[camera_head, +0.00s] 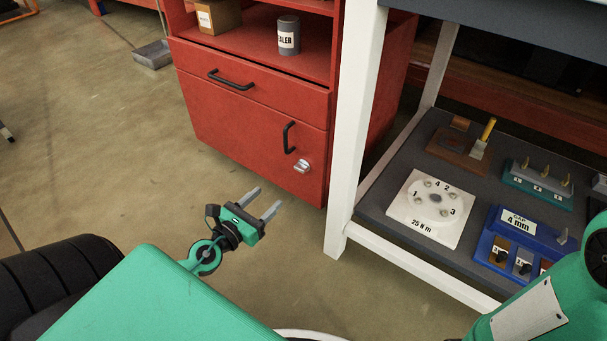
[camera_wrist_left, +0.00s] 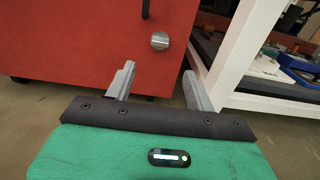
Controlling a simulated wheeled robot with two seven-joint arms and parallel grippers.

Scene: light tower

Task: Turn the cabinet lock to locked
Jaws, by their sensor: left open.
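The red cabinet (camera_head: 235,120) stands at the centre back, with a drawer above a door. Its lock (camera_head: 302,166) is a small silver knob low on the right of the door, below the black door handle (camera_head: 289,137). My left gripper (camera_head: 265,199) is open and empty, in front of the cabinet and below the lock in the picture. In the left wrist view the lock (camera_wrist_left: 159,41) shows beyond and between the two open fingers (camera_wrist_left: 158,82), not touched. My right gripper is not in view.
A white table leg (camera_head: 355,120) stands right of the lock. The lower shelf (camera_head: 390,190) there holds a white round fixture (camera_head: 428,209), a blue gauge block (camera_head: 525,240) and other fixtures. A can (camera_head: 288,35) stands in the cabinet's open compartment.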

